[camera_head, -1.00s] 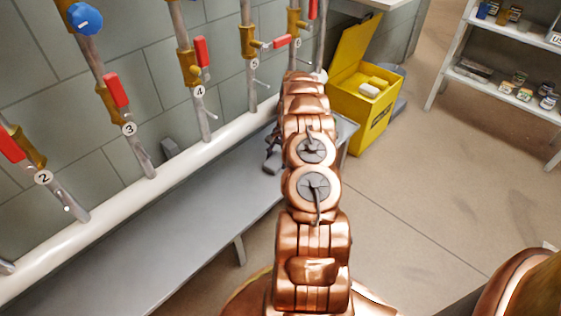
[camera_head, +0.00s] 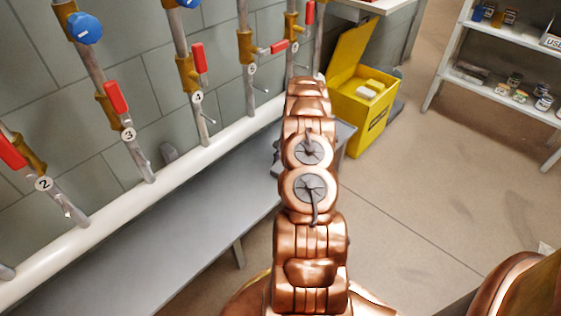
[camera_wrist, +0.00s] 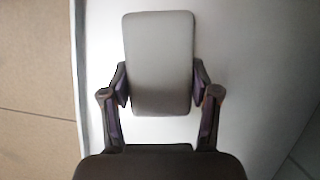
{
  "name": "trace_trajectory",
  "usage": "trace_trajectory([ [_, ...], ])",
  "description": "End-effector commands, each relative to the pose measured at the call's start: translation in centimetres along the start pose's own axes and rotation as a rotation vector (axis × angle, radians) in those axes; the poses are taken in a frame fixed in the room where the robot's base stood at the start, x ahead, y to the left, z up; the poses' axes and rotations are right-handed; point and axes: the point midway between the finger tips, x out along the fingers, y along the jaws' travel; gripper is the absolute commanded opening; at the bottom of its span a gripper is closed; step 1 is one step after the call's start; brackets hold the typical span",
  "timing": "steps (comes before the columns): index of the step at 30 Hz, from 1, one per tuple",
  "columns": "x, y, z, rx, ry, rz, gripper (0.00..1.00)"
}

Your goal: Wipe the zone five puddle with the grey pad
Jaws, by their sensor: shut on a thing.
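The grey pad (camera_wrist: 160,62) is in the wrist view, held between the two fingers of my gripper (camera_wrist: 161,92). Its far end sticks out beyond the fingertips. A pale, bare surface lies behind it, probably the grey bench (camera_head: 170,235); I cannot tell whether the pad touches it. In the head view my arm hides the gripper and pad almost fully, over the far end of the bench. The number five pipe (camera_head: 249,75) stands at the wall just left of my arm. I cannot make out a puddle in either view.
Pipes with red-handled valves (camera_head: 117,97) and a white horizontal pipe (camera_head: 110,200) run along the bench's back. A yellow open bin (camera_head: 372,128) stands past the bench's far end. A shelf (camera_head: 500,85) stands at right. The floor (camera_head: 430,200) between is clear.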

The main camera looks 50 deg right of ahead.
Motion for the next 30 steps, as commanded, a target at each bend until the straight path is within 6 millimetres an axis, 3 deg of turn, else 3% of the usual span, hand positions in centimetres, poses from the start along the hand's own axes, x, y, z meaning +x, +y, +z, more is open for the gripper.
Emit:
trace_trajectory([
  [30,0.5,4.9,0.7,0.003,-0.002,0.001,0.06],
])
